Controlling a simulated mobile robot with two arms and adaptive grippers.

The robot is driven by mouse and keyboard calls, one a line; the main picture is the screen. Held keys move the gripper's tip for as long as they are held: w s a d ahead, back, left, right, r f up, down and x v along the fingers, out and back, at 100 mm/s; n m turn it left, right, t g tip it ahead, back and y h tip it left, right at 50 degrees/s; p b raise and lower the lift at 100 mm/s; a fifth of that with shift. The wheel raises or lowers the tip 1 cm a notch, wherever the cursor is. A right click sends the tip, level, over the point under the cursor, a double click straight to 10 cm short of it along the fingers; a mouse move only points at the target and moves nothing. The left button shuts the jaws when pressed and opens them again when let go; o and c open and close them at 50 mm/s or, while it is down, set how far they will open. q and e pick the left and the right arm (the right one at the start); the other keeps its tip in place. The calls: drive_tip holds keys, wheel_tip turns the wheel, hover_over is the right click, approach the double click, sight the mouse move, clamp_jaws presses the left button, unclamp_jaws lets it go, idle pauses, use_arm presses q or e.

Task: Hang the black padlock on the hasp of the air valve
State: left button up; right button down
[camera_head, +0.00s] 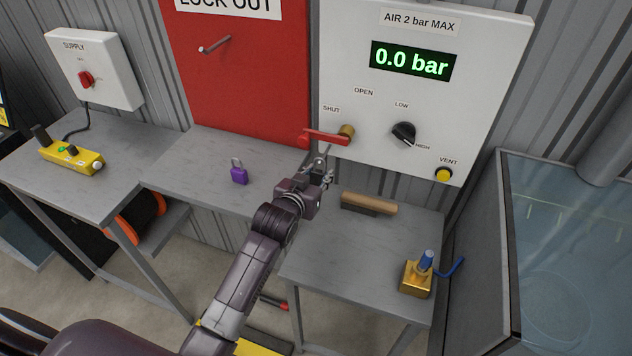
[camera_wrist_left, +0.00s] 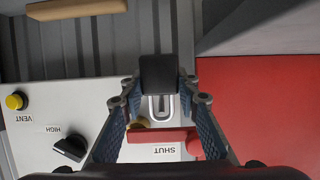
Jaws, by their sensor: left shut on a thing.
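My left gripper (camera_head: 322,174) is shut on the black padlock (camera_wrist_left: 158,75), just below the air valve. In the left wrist view, the padlock's dark body sits between the fingertips, and its metal shackle (camera_wrist_left: 161,108) points toward the panel and the red valve handle (camera_wrist_left: 158,136). In the head view the gripper largely covers the padlock. The air valve's red handle (camera_head: 326,137) lies across at SHUT, with a brass body (camera_head: 347,132) at its right end. The hasp is too small to make out, and I cannot tell whether the shackle touches it. My right gripper is not in view.
The white air panel (camera_head: 480,60) reads 0.0 bar. A red lockout board (camera_head: 240,80) with a peg (camera_head: 214,45) stands left of it. A purple padlock (camera_head: 239,175), a wooden-handled brush (camera_head: 369,204) and a brass block (camera_head: 416,279) are on the grey benches.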

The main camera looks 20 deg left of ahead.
use_arm(q)
drive_tip(key=shift+b+x, duration=0.75)
drive_tip(key=shift+x, duration=0.35)
drive_tip(key=shift+w, duration=0.5)
drive_tip(key=shift+w+f, duration=0.1)
drive_tip(key=o, duration=1.3)
drive_tip(key=shift+f, duration=0.1)
